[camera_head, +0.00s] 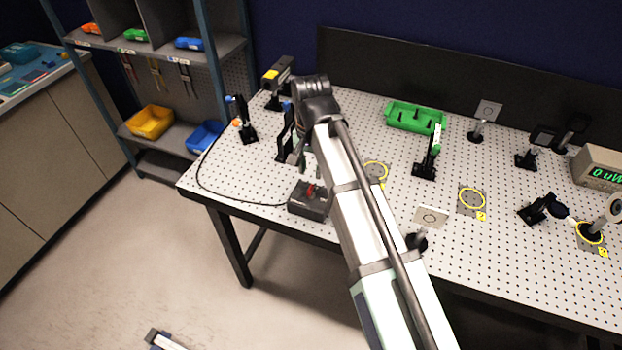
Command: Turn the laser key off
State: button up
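A dark control box (308,203) sits near the front left edge of the perforated table. It has a small red part (311,190) on top, which looks like the key; its turn angle is too small to read. A black cable runs from the box along the table's left side. My arm reaches over the table from the lower right, just right of the box and partly covering its side. My gripper (297,158) seems to point down from the arm's end, above and behind the box. Its fingers are too small and hidden to tell open from shut.
A black device with a yellow label (276,78) and posts (243,120) stand at the back left. A green tray (415,117), optic mounts (427,160) and a meter reading 0 uW (602,170) are further right. Shelves (170,130) stand left; the floor in front is mostly clear.

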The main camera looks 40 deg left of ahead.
aim_at(311, 186)
jog(key=shift+r, duration=2.2)
